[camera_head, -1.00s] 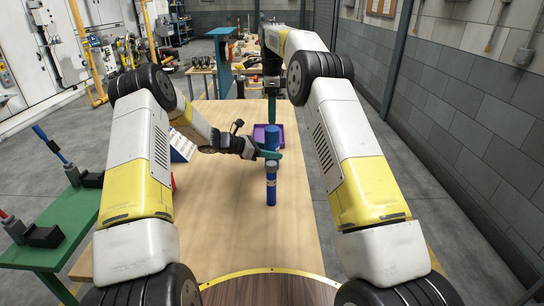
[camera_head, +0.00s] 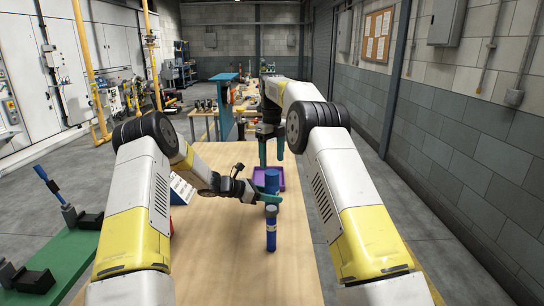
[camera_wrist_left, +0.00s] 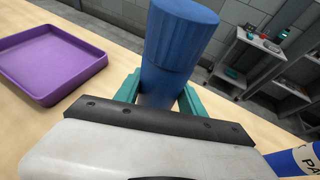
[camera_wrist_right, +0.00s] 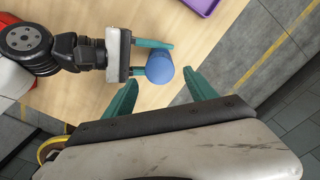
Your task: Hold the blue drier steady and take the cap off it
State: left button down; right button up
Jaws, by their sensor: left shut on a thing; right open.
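The blue drier is upright in my left gripper (camera_head: 270,196), with its blue cap (camera_head: 272,181) above the fingers. The drier's lower part is hidden.
A purple tray (camera_wrist_left: 50,62) lies close behind the drier. A white printed sheet (camera_head: 183,188) is at the table's left. The table's right front is clear.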

aim_at(272, 172)
jog(key=shift+f, duration=3.6)
